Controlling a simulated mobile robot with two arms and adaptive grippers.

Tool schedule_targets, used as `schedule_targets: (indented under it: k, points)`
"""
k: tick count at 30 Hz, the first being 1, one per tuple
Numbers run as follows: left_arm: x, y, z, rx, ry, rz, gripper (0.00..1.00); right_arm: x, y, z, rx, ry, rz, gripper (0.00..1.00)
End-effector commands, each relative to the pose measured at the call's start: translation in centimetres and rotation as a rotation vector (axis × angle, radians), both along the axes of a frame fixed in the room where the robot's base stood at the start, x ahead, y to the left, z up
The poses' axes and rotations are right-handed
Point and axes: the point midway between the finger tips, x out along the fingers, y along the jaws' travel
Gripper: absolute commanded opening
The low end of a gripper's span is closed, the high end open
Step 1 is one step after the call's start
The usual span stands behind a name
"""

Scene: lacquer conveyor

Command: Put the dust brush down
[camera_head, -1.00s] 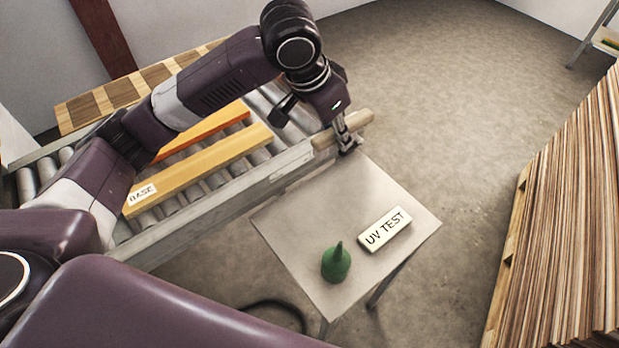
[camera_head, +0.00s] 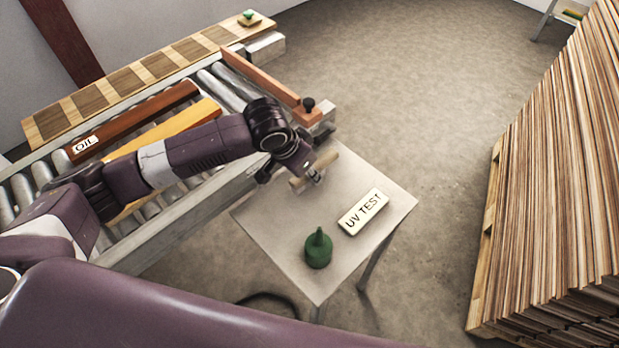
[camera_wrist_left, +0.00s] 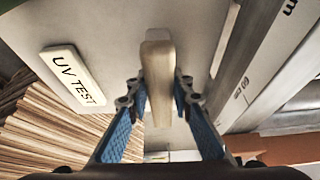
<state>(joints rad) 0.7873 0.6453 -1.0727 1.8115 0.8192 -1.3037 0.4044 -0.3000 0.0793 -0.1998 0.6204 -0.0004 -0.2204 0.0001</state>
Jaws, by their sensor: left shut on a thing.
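The dust brush (camera_head: 325,163) has a pale wooden bar-shaped body and sits in my left gripper (camera_head: 314,174). In the left wrist view the brush (camera_wrist_left: 157,62) stands between the two blue-padded fingers of the left gripper (camera_wrist_left: 158,92), which is shut on it. The brush is over the far part of the small grey table (camera_head: 280,232); I cannot tell whether it touches the top. Its bristles are not clearly seen. My right gripper is out of view.
A green bottle (camera_head: 318,250) and a white UV TEST block (camera_head: 363,212) stand on the table's near and right parts; the middle is clear. The roller conveyor (camera_head: 190,225) with boards, including one marked OIL (camera_head: 130,122), is left. Stacked veneer sheets (camera_head: 560,180) are right.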

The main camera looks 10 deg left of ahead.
Motion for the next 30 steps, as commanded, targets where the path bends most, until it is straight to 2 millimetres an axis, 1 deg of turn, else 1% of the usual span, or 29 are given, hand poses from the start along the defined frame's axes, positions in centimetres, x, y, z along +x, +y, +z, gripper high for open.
schedule_targets:
  k: [1, 3, 6, 17, 18, 22, 23, 30]
  points:
    - [-0.1, 0.0, -1.0, 0.002, 0.006, 0.001, 0.01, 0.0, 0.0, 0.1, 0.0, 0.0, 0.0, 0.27]
    - [-0.1, 0.0, -2.0, 0.001, 0.004, 0.001, 0.01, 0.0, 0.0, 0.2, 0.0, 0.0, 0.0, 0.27]
    - [0.0, 0.0, -2.7, 0.0, 0.001, 0.001, 0.01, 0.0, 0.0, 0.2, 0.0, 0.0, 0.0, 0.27]
    - [-0.1, 0.0, -3.1, 0.0, 0.002, 0.001, 0.01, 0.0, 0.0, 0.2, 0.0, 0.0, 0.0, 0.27]
    - [-0.1, 0.0, -3.2, 0.0, 0.002, 0.001, 0.21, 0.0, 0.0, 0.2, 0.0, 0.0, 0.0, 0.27]
    - [-0.1, 0.0, -3.2, 0.0, 0.002, 0.001, 0.36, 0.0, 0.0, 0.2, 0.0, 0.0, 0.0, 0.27]
    - [-0.1, 0.0, -3.2, 0.0, 0.002, 0.001, 0.38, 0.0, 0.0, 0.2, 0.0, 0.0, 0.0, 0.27]
    - [0.0, 0.0, -3.1, 0.0, 0.002, 0.001, 0.38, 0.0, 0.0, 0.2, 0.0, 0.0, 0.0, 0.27]
